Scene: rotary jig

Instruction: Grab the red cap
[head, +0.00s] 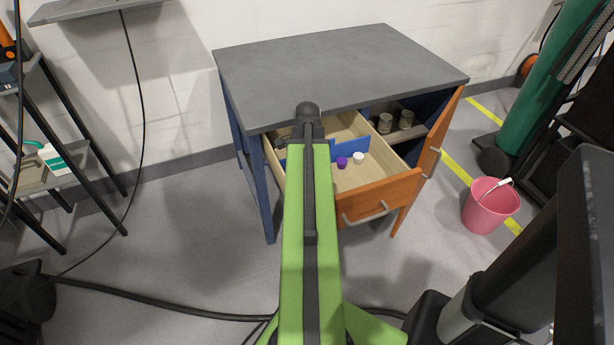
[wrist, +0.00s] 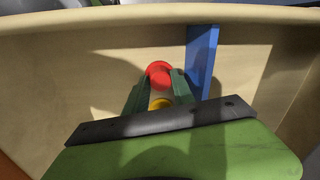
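The red cap (wrist: 159,72) lies on the pale drawer floor, near the drawer wall and left of a blue divider in the wrist view. My gripper (wrist: 161,79) reaches down into the drawer, with its two dark green fingers apart. The red cap shows at and between the fingertips; I cannot tell whether either finger touches it. A yellow round thing (wrist: 160,104) shows between the fingers, closer to my wrist and partly hidden. In the head view my green arm hides the gripper and the red cap.
The open drawer (head: 377,204) has blue dividers (head: 350,147). A purple cap (head: 342,162) and a white cap (head: 358,158) lie in it. The grey cabinet top (head: 340,70) overhangs behind. An orange door (head: 434,150) stands open at right. A pink bucket (head: 490,206) stands on the floor.

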